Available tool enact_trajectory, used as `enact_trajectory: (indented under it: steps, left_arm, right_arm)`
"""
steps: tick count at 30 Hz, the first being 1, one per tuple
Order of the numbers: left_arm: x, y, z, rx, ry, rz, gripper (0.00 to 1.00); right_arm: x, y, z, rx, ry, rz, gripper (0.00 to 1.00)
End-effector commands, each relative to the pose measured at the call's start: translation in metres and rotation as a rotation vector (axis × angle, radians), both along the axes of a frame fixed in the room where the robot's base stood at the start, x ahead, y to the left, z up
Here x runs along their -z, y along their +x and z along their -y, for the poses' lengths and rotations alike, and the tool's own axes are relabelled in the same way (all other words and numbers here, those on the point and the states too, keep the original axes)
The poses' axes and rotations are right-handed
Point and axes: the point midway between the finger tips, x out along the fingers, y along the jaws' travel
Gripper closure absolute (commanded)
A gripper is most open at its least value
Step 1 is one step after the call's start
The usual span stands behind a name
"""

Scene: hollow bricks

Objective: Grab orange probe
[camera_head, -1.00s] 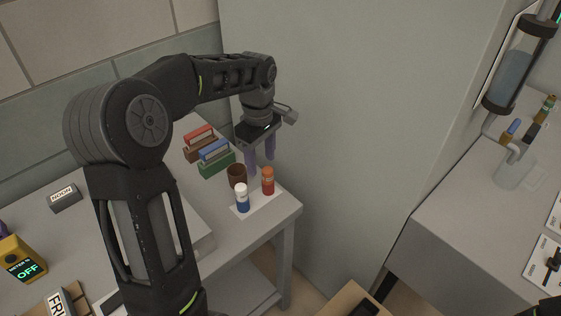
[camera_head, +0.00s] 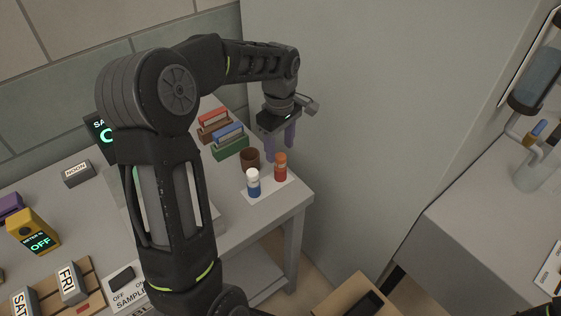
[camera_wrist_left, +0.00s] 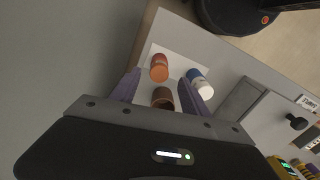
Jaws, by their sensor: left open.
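The orange probe (camera_head: 280,168), a small orange-red bottle shape with an orange cap, stands upright on a white card at the table's right corner. It also shows in the left wrist view (camera_wrist_left: 159,66), beyond the brown cup and between the lines of the fingers. My left gripper (camera_head: 280,152) is open, its two purple fingers pointing down, close to the probe and appearing above and behind it. The fingers also frame the wrist view (camera_wrist_left: 164,84). Nothing is held. My right gripper is not in view.
A blue bottle with a white cap (camera_head: 253,184) and a brown cup (camera_head: 250,160) stand close beside the probe. Red (camera_head: 213,121) and blue (camera_head: 228,134) block-like items in holders sit behind. A pale wall panel (camera_head: 370,130) rises right of the gripper.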

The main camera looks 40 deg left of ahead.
Motion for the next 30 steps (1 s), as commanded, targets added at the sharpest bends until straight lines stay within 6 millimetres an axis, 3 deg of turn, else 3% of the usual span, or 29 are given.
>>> enact_trajectory:
  steps: [7,17,30]
  left_arm:
    - [0.009,0.0,0.001,0.002,-0.001,-0.004,0.46]
    - [0.05,0.001,0.002,0.001,0.0,-0.001,0.46]
    - [0.052,0.002,0.002,0.001,0.0,0.0,0.46]
  right_arm:
    - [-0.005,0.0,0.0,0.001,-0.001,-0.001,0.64]
    - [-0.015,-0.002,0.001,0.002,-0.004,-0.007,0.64]
    - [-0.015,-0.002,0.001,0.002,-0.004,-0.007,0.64]
